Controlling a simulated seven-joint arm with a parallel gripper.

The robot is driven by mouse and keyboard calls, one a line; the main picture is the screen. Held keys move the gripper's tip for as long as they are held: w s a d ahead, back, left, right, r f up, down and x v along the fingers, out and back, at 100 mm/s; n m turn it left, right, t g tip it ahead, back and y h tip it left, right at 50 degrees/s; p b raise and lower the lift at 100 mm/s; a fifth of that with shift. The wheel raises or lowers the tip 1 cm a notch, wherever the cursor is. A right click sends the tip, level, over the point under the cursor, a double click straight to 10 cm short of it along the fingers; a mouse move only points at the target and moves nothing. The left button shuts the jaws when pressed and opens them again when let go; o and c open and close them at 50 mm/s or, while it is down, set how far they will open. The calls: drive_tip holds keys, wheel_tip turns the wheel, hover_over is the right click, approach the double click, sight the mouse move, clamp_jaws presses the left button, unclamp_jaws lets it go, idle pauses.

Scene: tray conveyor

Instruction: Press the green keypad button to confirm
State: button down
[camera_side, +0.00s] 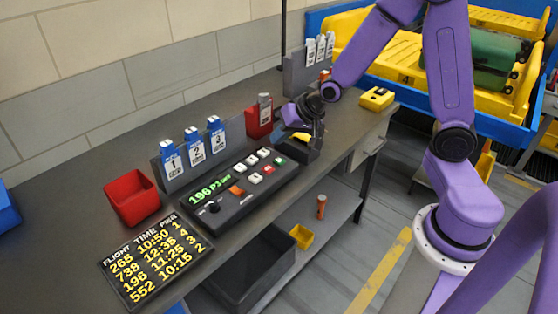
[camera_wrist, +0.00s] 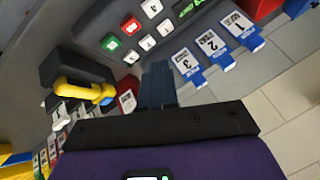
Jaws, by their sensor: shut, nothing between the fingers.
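The keypad console (camera_side: 232,198) is a dark box on the bench, with a lit display reading 196 P3. Its green button (camera_side: 280,161) is at the far right end, beside a red button (camera_side: 268,169) and several white keys. In the wrist view the green button (camera_wrist: 111,43) sits at the console's left end, up and left of my fingers. My gripper (camera_side: 288,115) is above the bench, beyond the console's far end and apart from the button. Its blue fingers (camera_wrist: 158,84) are shut and empty.
A red holder (camera_side: 257,121) and a dark block with a yellow handle (camera_wrist: 85,90) are close to my gripper. Tags 1, 2, 3 (camera_side: 195,147) stand behind the console. A flight board (camera_side: 155,260) and red bin (camera_side: 132,198) lie left. Space above the console is clear.

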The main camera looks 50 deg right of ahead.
sight(282, 161)
drive_tip(key=w+d+m+t+h, duration=0.1)
drive_tip(key=w+d+m, duration=0.2)
drive_tip(key=d, duration=0.3)
drive_tip(key=shift+w+f+m+t, duration=0.3)
drive_tip(key=shift+w+f+t, duration=0.15)
drive_tip(key=shift+w, duration=0.2)
drive_tip(key=shift+a, duration=0.1)
drive_tip(key=shift+f, duration=4.4)
drive_tip(key=shift+f, duration=0.15)
drive_tip(key=shift+f, duration=0.3)
drive_tip(key=shift+f, duration=0.45)
drive_tip(key=shift+r, duration=0.9)
